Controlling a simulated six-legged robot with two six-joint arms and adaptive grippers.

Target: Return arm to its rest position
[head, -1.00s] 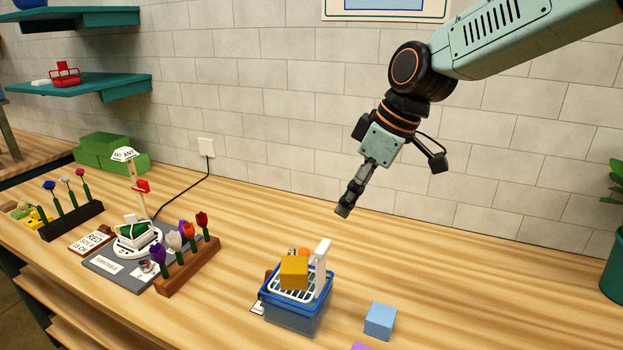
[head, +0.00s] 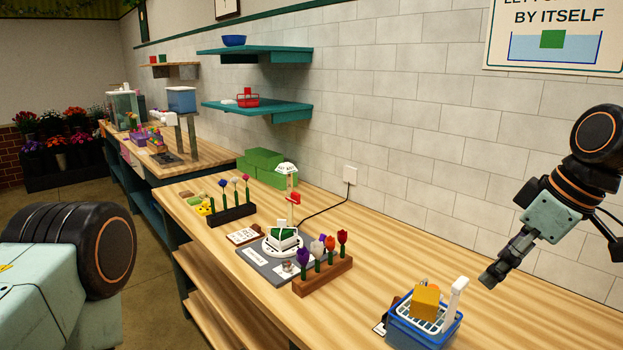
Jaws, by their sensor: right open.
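My right gripper (head: 491,279) hangs from the upper right of the head view, fingers pointing down and left. It is open and empty, in the air near the blue basket (head: 423,333), to its upper right in the picture. The basket holds a white rack with a yellow-orange block (head: 425,302) on it. Of my left arm, only a large black joint and a pale green link show at the lower left. My left gripper is out of view.
The wooden table (head: 365,290) carries a turntable (head: 282,242), a brown tulip rack (head: 323,278), a dark flower rack (head: 232,217) and green blocks (head: 265,166). A tiled wall with teal shelves (head: 257,107) stands behind. The tabletop between the tulip rack and basket is clear.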

